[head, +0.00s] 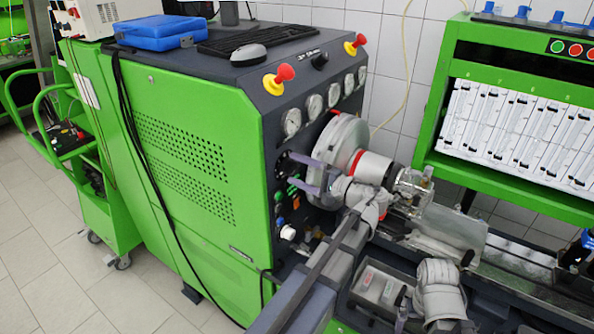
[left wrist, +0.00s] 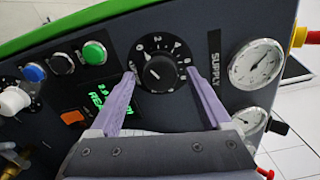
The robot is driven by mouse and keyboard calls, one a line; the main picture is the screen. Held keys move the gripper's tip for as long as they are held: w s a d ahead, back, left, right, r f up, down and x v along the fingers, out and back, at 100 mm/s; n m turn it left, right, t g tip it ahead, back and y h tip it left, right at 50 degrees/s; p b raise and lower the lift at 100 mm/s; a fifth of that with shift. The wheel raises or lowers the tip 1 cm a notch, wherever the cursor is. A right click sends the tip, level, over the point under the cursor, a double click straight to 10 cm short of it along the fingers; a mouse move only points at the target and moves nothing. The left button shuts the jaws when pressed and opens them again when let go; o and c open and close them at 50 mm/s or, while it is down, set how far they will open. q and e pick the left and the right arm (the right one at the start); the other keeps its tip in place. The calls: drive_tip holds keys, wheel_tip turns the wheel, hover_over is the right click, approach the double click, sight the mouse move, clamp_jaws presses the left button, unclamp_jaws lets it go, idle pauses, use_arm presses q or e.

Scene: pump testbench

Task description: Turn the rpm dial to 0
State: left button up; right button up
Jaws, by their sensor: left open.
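The rpm dial (left wrist: 158,72) is a round black knob on a black plate with white numbers, set in the dark panel. It shows small in the head view (head: 281,162), partly behind a finger. A small light mark shows on the knob's left part; I cannot tell exactly which number it meets. My left gripper (left wrist: 163,76) is open, its two pale purple fingers on either side of the dial, with a gap between each finger and the knob. In the head view the left gripper (head: 293,170) reaches to the panel from the right. My right gripper is not in view.
Green, blue and black buttons (left wrist: 95,52) and a green-lit display (left wrist: 96,92) lie left of the dial. A SUPPLY gauge (left wrist: 256,64) lies right of it. The round pump-drive housing (head: 338,145) stands close above my left gripper. Red mushroom buttons (head: 279,79) stick out higher up.

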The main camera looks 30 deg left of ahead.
use_arm(q)
drive_tip(key=d, duration=0.7)
drive_tip(key=shift+s+d, duration=0.15)
drive_tip(key=shift+s, duration=0.15)
drive_tip(key=a, duration=0.8)
drive_tip(key=shift+w, duration=0.3)
drive_tip(key=shift+d, duration=0.1)
